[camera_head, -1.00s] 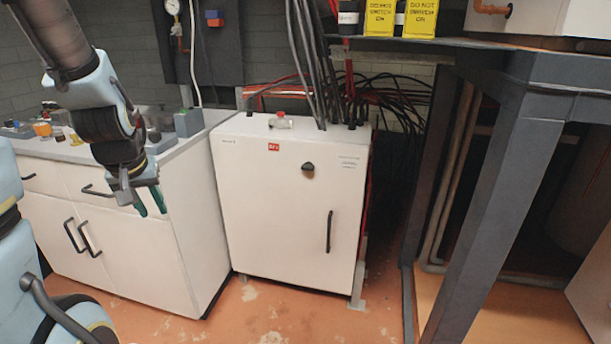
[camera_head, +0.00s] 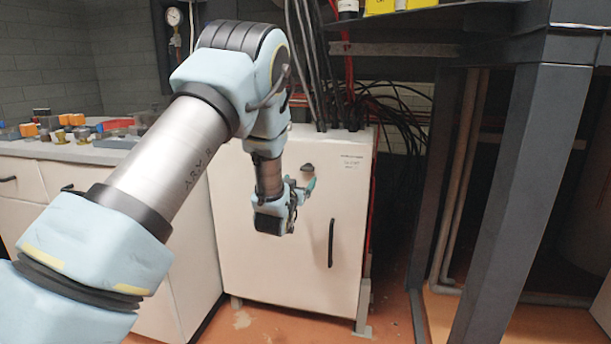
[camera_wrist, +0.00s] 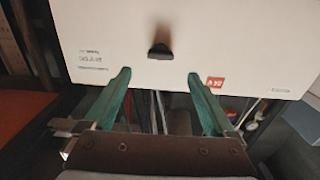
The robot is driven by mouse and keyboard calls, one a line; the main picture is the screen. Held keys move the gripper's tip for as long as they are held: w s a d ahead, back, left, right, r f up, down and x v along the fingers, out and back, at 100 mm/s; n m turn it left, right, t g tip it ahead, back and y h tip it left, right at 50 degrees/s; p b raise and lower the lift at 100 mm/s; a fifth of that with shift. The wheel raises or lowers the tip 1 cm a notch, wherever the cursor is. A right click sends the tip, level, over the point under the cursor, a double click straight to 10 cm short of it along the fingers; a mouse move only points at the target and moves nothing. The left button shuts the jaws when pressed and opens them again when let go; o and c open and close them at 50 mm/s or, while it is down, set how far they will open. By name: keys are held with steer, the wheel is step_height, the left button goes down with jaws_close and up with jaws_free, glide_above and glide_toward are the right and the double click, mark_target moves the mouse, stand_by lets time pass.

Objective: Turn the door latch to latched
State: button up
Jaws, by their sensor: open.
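The black door latch (camera_head: 307,168) is a small dark knob on the upper part of the white heat pump cabinet's door (camera_head: 290,258). In the wrist view the latch (camera_wrist: 160,51) shows beyond my fingertips, roughly centred between them, with the view upside down. My gripper (camera_head: 304,187) is in front of the door, just below the latch in the head view. Its two green fingers are spread wide in the wrist view (camera_wrist: 158,75), with nothing between them. The latch appears apart from the fingers. Its exact angle is hard to tell.
A black vertical handle (camera_head: 331,243) is on the door's right side. Black cables (camera_head: 318,70) rise from the cabinet top. A grey steel frame (camera_head: 515,190) stands to the right. A white counter (camera_head: 60,152) with several small items is at the left.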

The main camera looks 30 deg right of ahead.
mark_target(306, 170)
steer(key=x, duration=0.9)
steer(key=c, duration=1.4)
